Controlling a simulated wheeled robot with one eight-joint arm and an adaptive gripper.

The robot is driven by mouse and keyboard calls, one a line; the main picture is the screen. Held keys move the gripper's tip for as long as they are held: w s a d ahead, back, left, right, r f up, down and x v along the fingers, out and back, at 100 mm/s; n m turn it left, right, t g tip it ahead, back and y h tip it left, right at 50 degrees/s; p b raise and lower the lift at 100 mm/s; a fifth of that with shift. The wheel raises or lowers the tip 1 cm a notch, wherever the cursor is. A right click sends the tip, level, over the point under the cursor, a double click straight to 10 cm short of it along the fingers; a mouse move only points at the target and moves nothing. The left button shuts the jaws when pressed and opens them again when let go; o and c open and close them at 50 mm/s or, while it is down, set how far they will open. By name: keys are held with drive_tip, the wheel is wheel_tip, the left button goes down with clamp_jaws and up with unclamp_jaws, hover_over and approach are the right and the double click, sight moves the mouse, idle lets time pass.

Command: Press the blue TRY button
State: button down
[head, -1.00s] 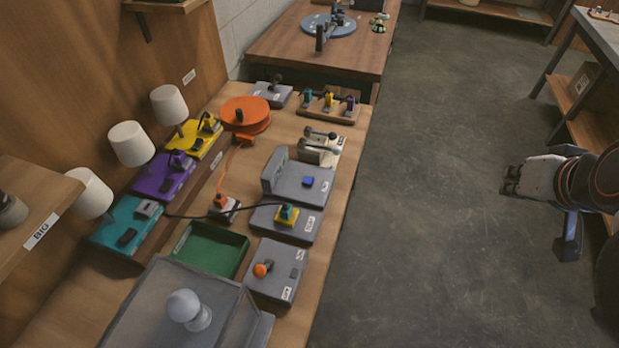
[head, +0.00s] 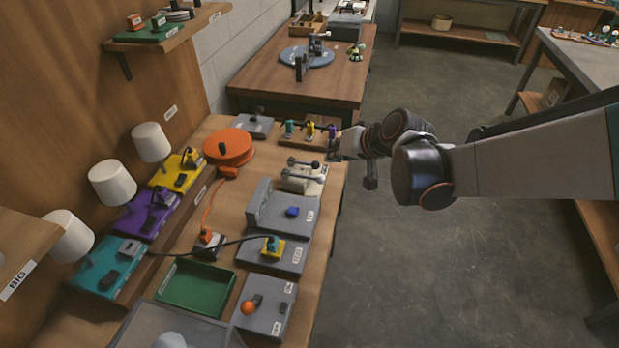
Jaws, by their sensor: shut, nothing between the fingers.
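The blue button (head: 292,212) sits on top of a grey box (head: 270,222) with a raised upright part at its left and a small white label too small to read. The button shows uncovered. My gripper (head: 336,152) is at the right edge of the workbench, beyond and to the right of the button, and apart from it. It is shut and empty. The arm reaches in from the right.
A cream device with levers (head: 303,177) stands just behind the button box. A grey box with a yellow and teal plug (head: 272,250) stands in front. A rack of coloured plugs (head: 305,139) is near my gripper. Three lamps line the left side. Open floor lies right.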

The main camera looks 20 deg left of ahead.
drive_tip(key=n+g, duration=0.1)
drive_tip(key=g, duration=0.1)
hover_over(296, 208)
wheel_tip(296, 208, down, 4)
drive_tip(key=shift+s+r+y, duration=0.15)
drive_tip(key=shift+y, duration=0.25)
wheel_tip(296, 208, down, 9)
drive_tip(key=b, duration=0.6)
drive_tip(key=shift+b, duration=0.3)
idle(0.6)
drive_tip(key=shift+f+b, duration=0.3)
